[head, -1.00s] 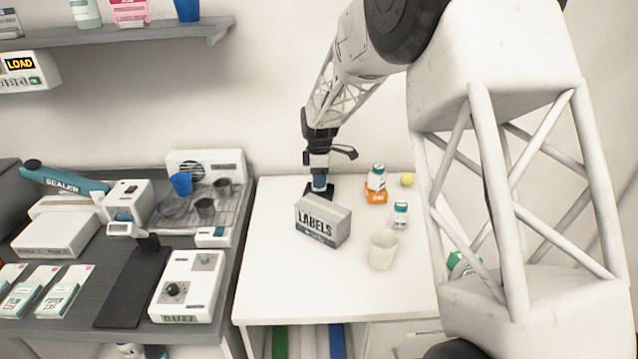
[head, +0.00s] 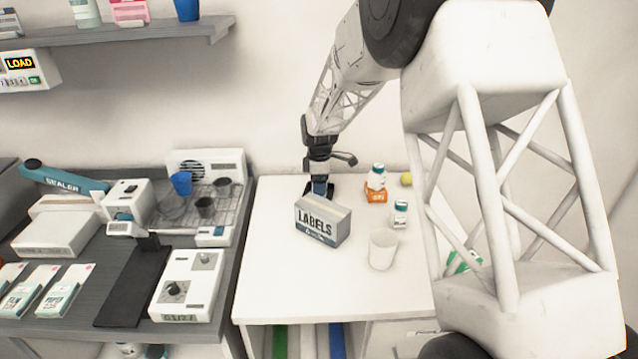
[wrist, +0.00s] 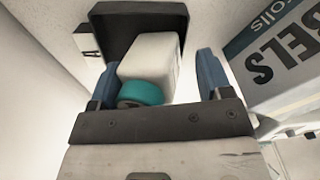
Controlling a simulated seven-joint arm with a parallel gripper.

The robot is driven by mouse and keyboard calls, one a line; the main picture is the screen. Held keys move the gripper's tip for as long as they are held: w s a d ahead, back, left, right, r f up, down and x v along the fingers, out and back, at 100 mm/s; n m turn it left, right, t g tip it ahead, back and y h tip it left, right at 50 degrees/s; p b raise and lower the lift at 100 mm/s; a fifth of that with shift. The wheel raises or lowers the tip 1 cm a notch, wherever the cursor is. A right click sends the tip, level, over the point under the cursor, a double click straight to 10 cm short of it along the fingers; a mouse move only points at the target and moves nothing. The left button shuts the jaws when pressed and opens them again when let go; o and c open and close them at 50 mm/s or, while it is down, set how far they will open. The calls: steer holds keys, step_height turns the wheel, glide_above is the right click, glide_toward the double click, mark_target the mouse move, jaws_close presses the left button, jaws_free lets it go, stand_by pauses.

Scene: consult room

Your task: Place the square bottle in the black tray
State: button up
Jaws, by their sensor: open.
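My gripper (head: 319,187) is low at the back of the white table, behind the labels box. In the wrist view its two blue fingers (wrist: 157,78) are open, one on each side of a white square bottle (wrist: 150,57) with a teal cap (wrist: 140,93). The cap faces my gripper. The bottle's far end lies within the outline of the black tray (wrist: 132,17); its base and any contact with the tray floor are hidden. In the head view only dark bits of the tray (head: 341,189) show around the fingertips, and the bottle cannot be made out there.
The labels box (head: 322,221) stands close in front of my gripper, and to its right in the wrist view (wrist: 285,60).

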steer(key=shift+r, duration=0.1)
step_height(320, 180, up, 12)
steer(key=shift+r, duration=0.1)
stand_by(0.8)
stand_by(0.6)
steer(key=s+d+r+m, duration=0.3)
steer(key=s, duration=0.5)
steer(key=s+d+r+m+t, duration=0.1)
steer(key=s+d+r+m, duration=0.15)
steer(key=s, duration=0.45)
steer(key=s+d+r+m, duration=0.3)
steer(key=s+d+r, duration=0.1)
steer(key=s, duration=0.4)
steer(key=s+d+f+m, duration=0.1)
steer(key=s+m, duration=0.2)
steer(key=s, duration=0.6)
steer(key=s+d+f+m+t, duration=0.1)
steer(key=s+d+f+m, duration=0.1)
steer(key=s, duration=0.8)
steer(key=s+d+f+m, duration=0.2)
steer(key=s+m, duration=0.2)
steer(key=s, duration=0.5)
steer(key=shift+s+m+t, duration=0.3)
steer(key=shift+s+m, duration=0.05)
steer(key=shift+s, duration=0.05)
